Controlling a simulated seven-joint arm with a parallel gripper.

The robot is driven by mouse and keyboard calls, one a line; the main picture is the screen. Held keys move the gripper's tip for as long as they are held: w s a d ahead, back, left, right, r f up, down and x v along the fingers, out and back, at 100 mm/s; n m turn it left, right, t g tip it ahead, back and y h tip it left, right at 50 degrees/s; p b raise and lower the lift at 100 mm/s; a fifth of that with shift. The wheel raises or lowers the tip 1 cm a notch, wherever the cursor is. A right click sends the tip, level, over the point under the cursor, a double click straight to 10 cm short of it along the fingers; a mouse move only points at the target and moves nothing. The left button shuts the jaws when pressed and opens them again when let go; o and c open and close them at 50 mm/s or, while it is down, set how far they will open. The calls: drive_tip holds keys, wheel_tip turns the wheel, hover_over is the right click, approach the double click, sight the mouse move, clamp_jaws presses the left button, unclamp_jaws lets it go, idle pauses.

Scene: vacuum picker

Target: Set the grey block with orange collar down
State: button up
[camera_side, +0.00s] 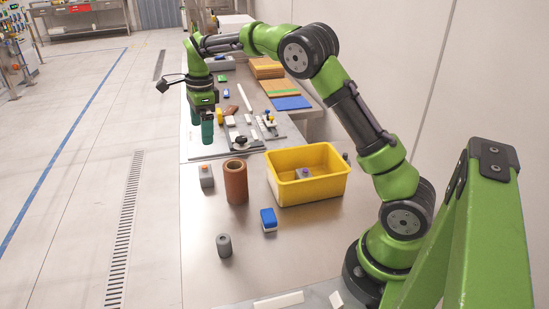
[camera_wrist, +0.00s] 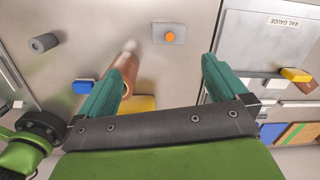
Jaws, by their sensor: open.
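The grey block with orange collar (camera_side: 206,177) stands on the steel table, just left of the brown cylinder. In the wrist view it shows from above as a grey rounded square (camera_wrist: 157,34) with an orange round top. My gripper (camera_side: 202,126) is open, with teal fingers pointing down above the left edge of the table, farther back than the block. In the wrist view nothing is between the fingertips (camera_wrist: 164,68), and the block lies beyond them, apart from both.
A brown open cylinder (camera_side: 236,184) stands beside the block. A yellow bin (camera_side: 308,188) holding a grey piece is to the right. A blue and white block (camera_side: 269,219) and a grey cylinder (camera_side: 224,245) are nearer the camera. A grey board (camera_side: 202,150) with several parts lies behind.

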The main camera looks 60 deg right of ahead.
drive_tip(key=s+a+r+n+t+y, duration=0.1)
drive_tip(key=s+a+r+n+t, duration=0.3)
drive_tip(key=s+r+n, duration=0.7)
drive_tip(key=s+a+f+n, duration=0.1)
drive_tip(key=s+a+n, duration=0.1)
drive_tip(key=s, duration=0.4)
drive_tip(key=s+a+f+n+t, duration=0.1)
drive_tip(key=s+a+n, duration=0.1)
drive_tip(key=s+n, duration=0.2)
drive_tip(key=s+a+f+n+t, duration=0.1)
drive_tip(key=s+f+n, duration=0.1)
drive_tip(key=s, duration=0.5)
drive_tip(key=shift+s+a+n+y, duration=0.3)
drive_tip(key=shift+s+a+n, duration=0.1)
drive_tip(key=shift+n, duration=0.3)
